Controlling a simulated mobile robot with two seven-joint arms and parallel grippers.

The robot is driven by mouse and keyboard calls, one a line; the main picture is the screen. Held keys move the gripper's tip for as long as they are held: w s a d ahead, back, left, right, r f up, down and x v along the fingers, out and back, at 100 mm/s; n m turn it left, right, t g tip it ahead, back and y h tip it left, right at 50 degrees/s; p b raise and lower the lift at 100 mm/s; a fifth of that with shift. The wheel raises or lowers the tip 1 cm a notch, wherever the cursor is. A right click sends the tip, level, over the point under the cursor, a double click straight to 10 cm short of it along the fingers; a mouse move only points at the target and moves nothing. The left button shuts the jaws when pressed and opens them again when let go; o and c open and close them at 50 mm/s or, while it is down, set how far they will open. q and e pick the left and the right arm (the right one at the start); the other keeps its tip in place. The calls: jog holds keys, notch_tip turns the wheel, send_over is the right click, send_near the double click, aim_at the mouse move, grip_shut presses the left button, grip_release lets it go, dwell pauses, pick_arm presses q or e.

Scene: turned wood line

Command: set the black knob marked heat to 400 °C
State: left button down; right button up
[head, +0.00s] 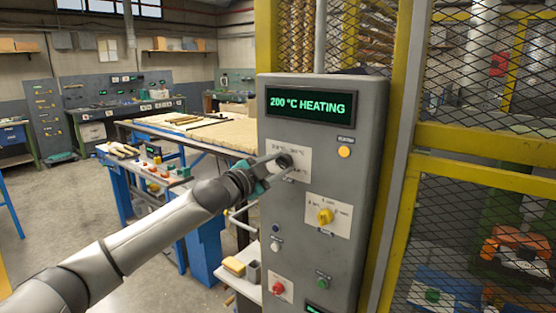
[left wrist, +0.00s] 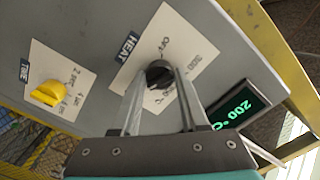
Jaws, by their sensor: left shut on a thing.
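The black heat knob (head: 284,161) sits on a white dial plate (head: 299,148) on the front of the grey control cabinet (head: 359,207). My left gripper (head: 276,163) is shut on this knob. In the left wrist view both fingers (left wrist: 160,88) reach to the sides of the black knob (left wrist: 159,72), beside the blue HEAT label (left wrist: 126,47). The knob's pointer and part of the scale are hidden by the fingers. The display (head: 310,104) above reads 200 °C HEATING in green. My right gripper is not in view.
A yellow knob (head: 325,216) on its own plate sits below right; the wrist view labels it TIME. An orange lamp (head: 344,151), a red button (head: 278,288) and a green button (head: 322,283) are on the same panel. A yellow-framed mesh fence (head: 480,80) stands at right.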

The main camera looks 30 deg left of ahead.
pick_arm(q)
jog(key=shift+r+m+p, duration=0.1)
jog(key=shift+m+p, duration=0.2)
jog(key=shift+m, duration=0.3)
jog(key=shift+c, duration=2.1)
grip_release()
jog(key=s+a+b, duration=0.1)
jog(key=s+b, duration=0.1)
jog(key=s, duration=1.3)
